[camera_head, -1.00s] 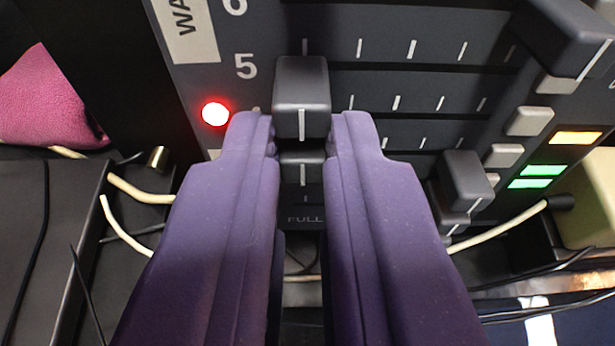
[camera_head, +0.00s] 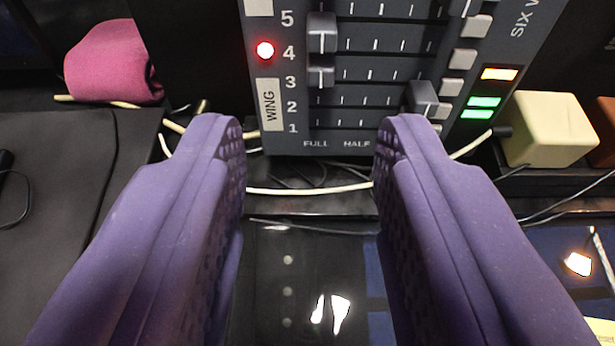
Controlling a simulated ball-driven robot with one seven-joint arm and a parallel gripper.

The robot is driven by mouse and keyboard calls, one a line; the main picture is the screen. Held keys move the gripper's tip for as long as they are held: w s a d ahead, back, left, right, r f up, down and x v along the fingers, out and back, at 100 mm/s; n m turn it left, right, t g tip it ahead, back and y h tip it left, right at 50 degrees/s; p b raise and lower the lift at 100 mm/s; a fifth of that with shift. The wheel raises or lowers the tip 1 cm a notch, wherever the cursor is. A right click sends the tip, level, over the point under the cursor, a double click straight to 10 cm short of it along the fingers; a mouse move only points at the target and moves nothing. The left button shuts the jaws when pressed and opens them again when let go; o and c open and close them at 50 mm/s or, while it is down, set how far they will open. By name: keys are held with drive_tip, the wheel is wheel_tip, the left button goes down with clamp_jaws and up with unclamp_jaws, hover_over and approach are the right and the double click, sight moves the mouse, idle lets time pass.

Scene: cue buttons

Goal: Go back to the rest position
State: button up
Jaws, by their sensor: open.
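My gripper (camera_head: 312,130) is open and empty. Its two purple fingers stand wide apart in the lower half of the view, with nothing between them. Beyond the fingertips stands a dark grey control panel (camera_head: 362,122) with sliders and row numbers. A dark slider knob (camera_head: 322,32) sits at the left end of the upper rows shown, with another knob (camera_head: 321,77) just below it. A third knob (camera_head: 422,98) is farther right. A red light (camera_head: 264,50) glows beside the number 4. My fingers appear apart from the knobs.
A pink cloth-like object (camera_head: 112,62) lies at the upper left. A cream block (camera_head: 548,130) stands at the right, beside a brown one (camera_head: 604,130). A white cable (camera_head: 310,189) runs below the panel. Orange and green lights (camera_head: 483,102) glow on the panel's right side.

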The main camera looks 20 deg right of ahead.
idle(0.4)
drive_tip(key=w+a+r+n+t+y+b, duration=0.1)
drive_tip(key=w+r+y+b, duration=0.15)
drive_tip(key=r, duration=0.95)
drive_tip(key=w+a+r+n+t+y+b, duration=0.1)
drive_tip(key=w+r+y, duration=0.25)
drive_tip(key=r, duration=0.85)
drive_tip(key=s+d+r+n+b, duration=0.1)
drive_tip(key=s+d+r, duration=0.1)
drive_tip(key=r, duration=0.5)
drive_tip(key=s+d+r, duration=0.1)
drive_tip(key=s+r, duration=0.2)
drive_tip(key=r, duration=0.5)
drive_tip(key=s+d+r+h, duration=0.1)
drive_tip(key=s+d+r, duration=0.2)
drive_tip(key=s+r, duration=0.3)
drive_tip(key=s+d+r+b, duration=0.1)
drive_tip(key=s+d+r, duration=0.3)
drive_tip(key=s+r, duration=0.2)
drive_tip(key=shift+s+d+r+n+h, duration=0.3)
drive_tip(key=shift+s+r+h, duration=0.1)
drive_tip(key=shift+s, duration=0.45)
drive_tip(key=shift+a, duration=0.1)
